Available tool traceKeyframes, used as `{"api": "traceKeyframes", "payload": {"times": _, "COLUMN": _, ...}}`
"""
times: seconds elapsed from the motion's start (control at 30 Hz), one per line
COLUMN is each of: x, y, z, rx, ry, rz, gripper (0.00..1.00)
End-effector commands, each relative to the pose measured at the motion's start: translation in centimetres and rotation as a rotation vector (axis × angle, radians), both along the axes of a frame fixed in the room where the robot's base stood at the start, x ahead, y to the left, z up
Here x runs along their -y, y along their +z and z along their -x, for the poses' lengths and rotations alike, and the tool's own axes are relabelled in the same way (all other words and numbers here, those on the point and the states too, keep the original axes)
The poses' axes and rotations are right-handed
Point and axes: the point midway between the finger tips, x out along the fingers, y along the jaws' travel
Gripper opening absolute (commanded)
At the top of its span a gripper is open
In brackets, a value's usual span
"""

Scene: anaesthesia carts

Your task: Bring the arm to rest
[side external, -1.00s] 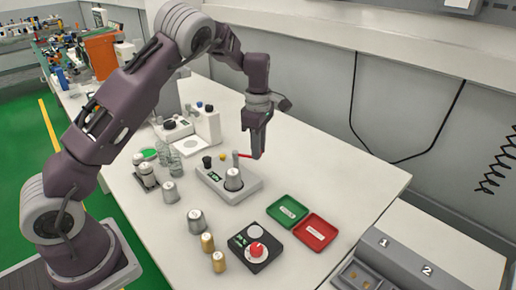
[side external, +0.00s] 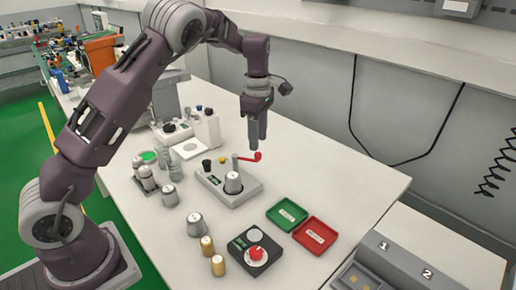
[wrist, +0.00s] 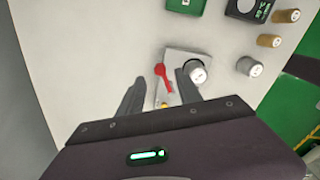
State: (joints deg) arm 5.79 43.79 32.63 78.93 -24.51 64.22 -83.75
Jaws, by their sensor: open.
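My gripper (side external: 258,133) hangs with its fingers pointing down above the grey device (side external: 228,187) with the red-knobbed lever (side external: 250,157). In the wrist view my gripper (wrist: 160,93) is open, its two fingers apart with nothing held between them. The red lever (wrist: 162,75) shows beyond and below the fingers.
A green tray (side external: 287,215) and a red tray (side external: 315,235) lie to the right. A black device with a red knob (side external: 254,252) sits at the front, beside brass cylinders (side external: 207,245). Several silver canisters stand left.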

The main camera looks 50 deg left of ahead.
Motion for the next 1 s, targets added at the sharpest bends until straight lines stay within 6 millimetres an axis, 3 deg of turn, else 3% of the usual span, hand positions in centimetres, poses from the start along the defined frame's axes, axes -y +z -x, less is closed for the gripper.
{"api": "traceKeyframes", "payload": {"times": 0.13, "x": 0.0, "y": 1.9, "z": 0.0, "rx": 0.000, "ry": -0.001, "rz": 0.001, "gripper": 0.42}}
{"api": "traceKeyframes", "payload": {"times": 0.47, "x": 0.1, "y": 2.5, "z": 0.2, "rx": 0.004, "ry": -0.010, "rz": 0.004, "gripper": 0.42}}
{"api": "traceKeyframes", "payload": {"times": 0.57, "x": 0.9, "y": 5.4, "z": 1.9, "rx": 0.046, "ry": -0.121, "rz": 0.035, "gripper": 0.42}}
{"api": "traceKeyframes", "payload": {"times": 0.67, "x": 3.0, "y": 10.6, "z": 6.6, "rx": 0.140, "ry": -0.396, "rz": 0.068, "gripper": 0.42}}
{"api": "traceKeyframes", "payload": {"times": 0.8, "x": 6.7, "y": 15.7, "z": 15.6, "rx": 0.281, "ry": -0.905, "rz": 0.014, "gripper": 0.42}}
{"api": "traceKeyframes", "payload": {"times": 0.9, "x": 8.8, "y": 16.7, "z": 22.4, "rx": 0.350, "ry": -1.281, "rz": -0.111, "gripper": 0.42}}
{"api": "traceKeyframes", "payload": {"times": 1.0, "x": 9.8, "y": 15.9, "z": 27.9, "rx": 0.367, "ry": -1.596, "rz": -0.268, "gripper": 0.42}}
